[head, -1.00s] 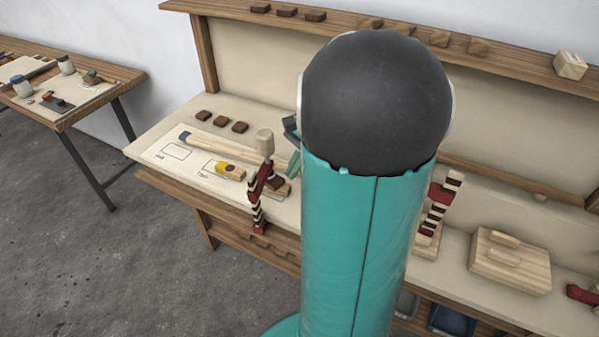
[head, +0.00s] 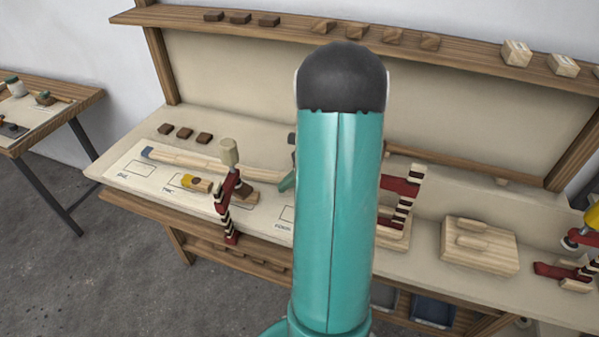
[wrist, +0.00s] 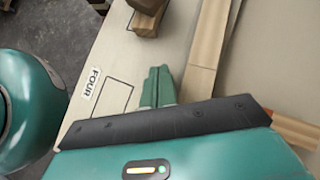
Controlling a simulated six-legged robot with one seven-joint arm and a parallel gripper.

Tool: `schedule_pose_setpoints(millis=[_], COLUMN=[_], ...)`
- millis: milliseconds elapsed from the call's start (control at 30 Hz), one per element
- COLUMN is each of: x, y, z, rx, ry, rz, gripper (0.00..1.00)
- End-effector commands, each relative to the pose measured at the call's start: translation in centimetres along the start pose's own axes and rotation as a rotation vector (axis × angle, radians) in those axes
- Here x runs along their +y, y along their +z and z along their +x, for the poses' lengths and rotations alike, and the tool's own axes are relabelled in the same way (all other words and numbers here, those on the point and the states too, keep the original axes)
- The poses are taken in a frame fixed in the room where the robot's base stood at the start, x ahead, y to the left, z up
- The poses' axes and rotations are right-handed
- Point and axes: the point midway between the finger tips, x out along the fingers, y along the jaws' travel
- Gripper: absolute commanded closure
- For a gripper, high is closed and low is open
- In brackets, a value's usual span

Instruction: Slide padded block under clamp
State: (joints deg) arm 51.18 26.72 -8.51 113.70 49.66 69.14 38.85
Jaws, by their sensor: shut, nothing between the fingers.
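The clamp (head: 228,192), red with dark-and-light striped parts and a pale wooden handle, stands at the bench's front edge. A brown block (head: 245,196) lies at its right side; whether it is under the jaw or is the padded block I cannot tell. In the wrist view a dark piece on a wooden block (wrist: 146,22) is at the top, cut off by the frame. My gripper (wrist: 158,86) has its green fingers together and empty, over the sheet beside a long wooden strip (wrist: 207,45). In the head view my gripper (head: 287,182) is right of the block, partly hidden by my arm.
A wooden piece with a yellow end (head: 197,183) lies left of the clamp. Small dark blocks (head: 185,133) sit behind the strip. An outlined rectangle (wrist: 115,95) labelled FOUR is clear.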

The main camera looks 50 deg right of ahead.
Motion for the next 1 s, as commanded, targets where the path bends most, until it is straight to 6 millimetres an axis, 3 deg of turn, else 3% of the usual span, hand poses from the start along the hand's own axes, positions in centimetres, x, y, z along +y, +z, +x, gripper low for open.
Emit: schedule_pose_setpoints(millis=[100, 300, 700, 1000], x=[0.1, 0.1, 0.1, 0.1], y=[0.9, 2.4, 2.7, 4.4], z=[1.9, 3.2, 3.6, 5.2], rx=[-0.001, 0.000, 0.001, 0.001], ry=[0.003, 0.000, 0.000, 0.000], rz=[-0.002, 0.000, 0.001, 0.001], gripper=[1.00, 1.00, 1.00, 1.00])
